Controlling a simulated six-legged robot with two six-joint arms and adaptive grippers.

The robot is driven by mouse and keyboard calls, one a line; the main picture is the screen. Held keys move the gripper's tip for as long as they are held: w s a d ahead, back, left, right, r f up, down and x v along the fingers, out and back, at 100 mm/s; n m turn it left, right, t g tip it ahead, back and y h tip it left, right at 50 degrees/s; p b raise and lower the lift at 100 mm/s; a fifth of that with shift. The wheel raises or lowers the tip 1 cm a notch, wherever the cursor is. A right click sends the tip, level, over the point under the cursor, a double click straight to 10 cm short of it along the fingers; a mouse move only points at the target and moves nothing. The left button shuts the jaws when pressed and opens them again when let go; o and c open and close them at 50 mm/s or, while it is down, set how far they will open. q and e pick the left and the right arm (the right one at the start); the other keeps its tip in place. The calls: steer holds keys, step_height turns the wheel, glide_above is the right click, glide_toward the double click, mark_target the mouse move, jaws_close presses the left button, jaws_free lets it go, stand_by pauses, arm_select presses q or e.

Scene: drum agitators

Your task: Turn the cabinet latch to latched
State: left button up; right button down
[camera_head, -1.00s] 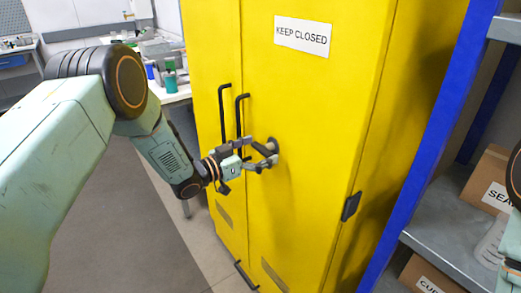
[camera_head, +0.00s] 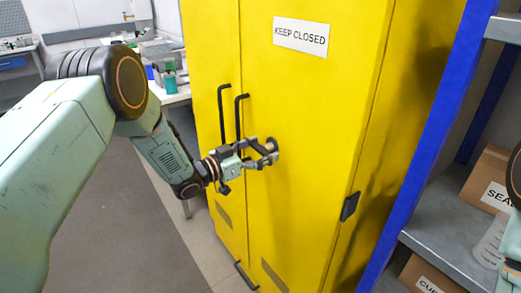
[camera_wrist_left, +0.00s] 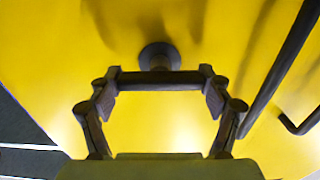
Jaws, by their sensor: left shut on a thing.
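The yellow cabinet (camera_head: 310,120) stands in front of me with its doors shut. Its latch (camera_head: 271,147) is a round dark boss with a bar across it, on the right door beside the black door handles. My left gripper (camera_head: 267,153) is at the latch, its fingers closed on the bar. In the left wrist view, the latch bar (camera_wrist_left: 160,79) lies across between the two fingertips (camera_wrist_left: 160,89), with the round boss (camera_wrist_left: 160,57) behind it. In the head view the fingers partly hide the latch. My right gripper is not in view.
Two long black door handles (camera_head: 238,118) stand close to my left gripper. A blue-framed shelf (camera_head: 425,150) with cardboard boxes (camera_head: 487,180) is at the right. A bench with bottles is behind at the left. Grey floor (camera_head: 120,215) lies open at the lower left.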

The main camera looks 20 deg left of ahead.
arm_select(q)
steer(key=shift+w+r+m, duration=0.1)
steer(key=shift+m, duration=0.2)
steer(key=m+b, duration=0.1)
steer(key=m, duration=0.2)
steer(key=shift+m, duration=0.4)
steer(key=m+b, duration=0.1)
steer(key=m, duration=0.3)
steer(key=shift+d+m, duration=0.1)
steer(key=shift+m, duration=0.2)
steer(key=m+b, duration=0.1)
steer(key=m, duration=0.3)
steer(key=shift+m+b, duration=1)
steer(key=shift+m, duration=1.5)
steer(key=o, duration=1.1)
steer(key=shift+d+f, duration=0.1)
steer(key=shift+f, duration=0.1)
steer(key=shift+s, duration=0.2)
